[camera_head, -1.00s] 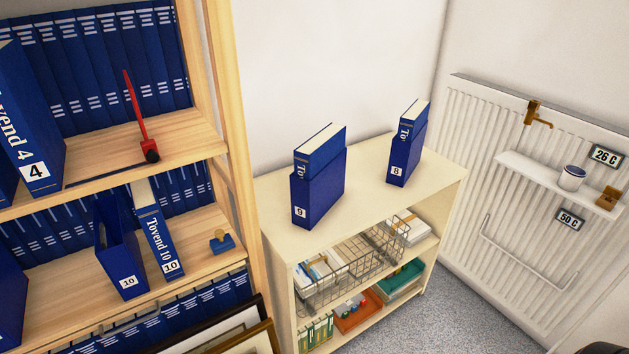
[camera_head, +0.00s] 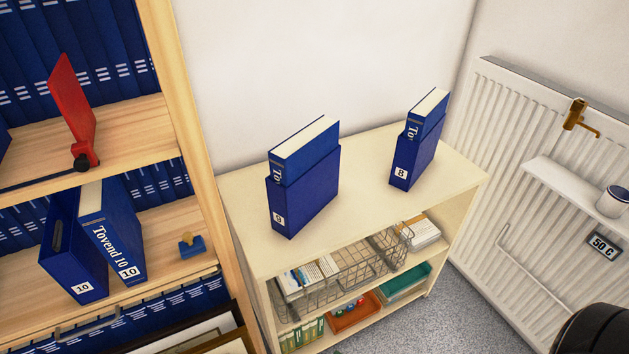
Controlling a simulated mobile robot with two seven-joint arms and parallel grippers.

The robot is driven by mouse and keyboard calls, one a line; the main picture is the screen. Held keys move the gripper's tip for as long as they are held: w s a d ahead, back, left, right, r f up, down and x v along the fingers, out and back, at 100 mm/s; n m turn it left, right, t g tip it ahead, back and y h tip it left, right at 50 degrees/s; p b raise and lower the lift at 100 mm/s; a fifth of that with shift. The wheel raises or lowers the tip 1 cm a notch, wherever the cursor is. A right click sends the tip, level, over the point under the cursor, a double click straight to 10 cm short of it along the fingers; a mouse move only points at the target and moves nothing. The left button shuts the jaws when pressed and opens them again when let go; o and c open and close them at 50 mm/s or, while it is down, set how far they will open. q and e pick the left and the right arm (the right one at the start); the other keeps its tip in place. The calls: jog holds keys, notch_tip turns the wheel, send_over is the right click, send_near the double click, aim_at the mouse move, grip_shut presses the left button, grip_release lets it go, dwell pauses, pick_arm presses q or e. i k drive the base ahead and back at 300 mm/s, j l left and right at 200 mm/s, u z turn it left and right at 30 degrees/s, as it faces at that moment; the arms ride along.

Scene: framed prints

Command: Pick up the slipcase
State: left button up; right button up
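A dark blue slipcase numbered 10 (camera_head: 76,262) stands on the middle shelf of the wooden bookcase at the left, with a dark opening facing up. The blue book Tovend 10 (camera_head: 112,235) stands just right of it, outside the case. Slipcase 9 (camera_head: 306,195) stands on top of the low cream cabinet, with a blue book (camera_head: 305,146) sticking out of its top. Slipcase 8 (camera_head: 415,163) stands farther back on the same top, also with a book (camera_head: 428,114) in it. Neither gripper shows.
A red bookend-like piece (camera_head: 74,105) stands on the upper shelf and a small blue stamp-like object (camera_head: 190,247) right of book 10. The bookcase's upright (camera_head: 190,130) separates it from the cream cabinet (camera_head: 360,215). A radiator (camera_head: 520,150) is at the right. A black rounded form intrudes bottom right.

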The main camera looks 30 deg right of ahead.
aim_at(292, 207)
jog(key=i+l, duration=0.1)
jog(key=l, duration=0.25)
jog(key=i+l, duration=0.1)
jog(key=l, duration=0.25)
jog(key=i+l, duration=0.1)
jog(key=l, duration=0.2)
jog(key=i+l, duration=0.1)
jog(key=l, duration=0.25)
jog(key=k+j, duration=0.35)
jog(key=j, duration=0.2)
jog(key=i+l, duration=0.35)
jog(key=l, duration=0.2)
